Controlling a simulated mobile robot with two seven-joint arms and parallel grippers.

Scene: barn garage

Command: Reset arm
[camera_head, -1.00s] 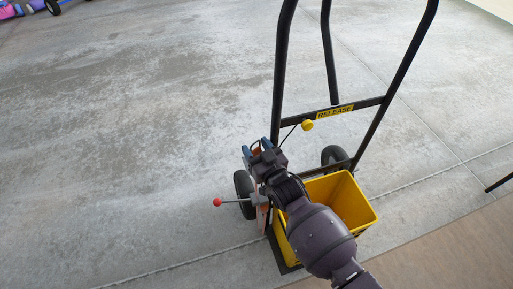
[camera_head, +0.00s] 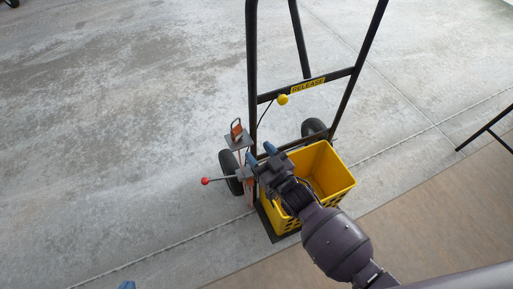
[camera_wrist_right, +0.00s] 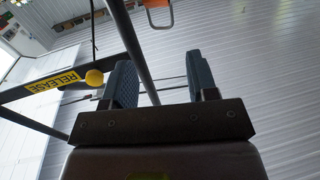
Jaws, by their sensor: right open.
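My right gripper (camera_head: 261,155) is open and empty, beside the left upright of a black hand truck (camera_head: 251,60) and over the left rim of a yellow crate (camera_head: 335,185).
A red-ball lever (camera_head: 206,181) sticks out left by a black wheel. A yellow knob (camera_head: 282,99) hangs near the RELEASE label (camera_head: 308,85). A black bar (camera_head: 485,130) stands at right. The concrete floor (camera_head: 120,130) at left is clear.

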